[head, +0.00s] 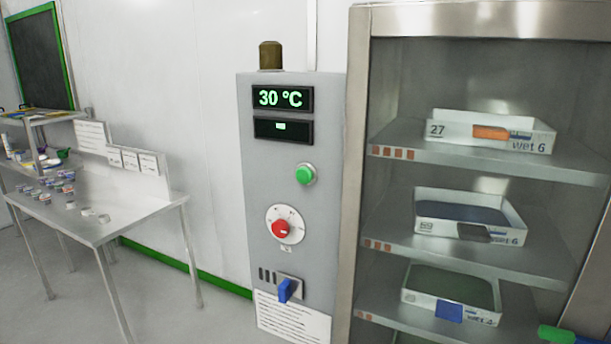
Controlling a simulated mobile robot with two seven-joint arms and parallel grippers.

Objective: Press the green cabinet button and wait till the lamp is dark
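The grey control cabinet (262,200) stands against the white wall, left of the steel shelf unit. Its round green button (305,174) sits right of the middle of the front, with nothing touching it. The lamp (270,55) on top of the cabinet is a brownish dome and looks unlit. The upper display (283,98) reads 30 °C in green. The lower display (270,130) is dark with a small green mark. Neither of my grippers is in view.
A red knob (282,228) and a blue switch handle (285,290) sit below the button. The steel shelf unit (357,150) at right holds white trays. A steel table (110,232) with small jars stands at left. A green-and-blue object (556,334) shows at bottom right.

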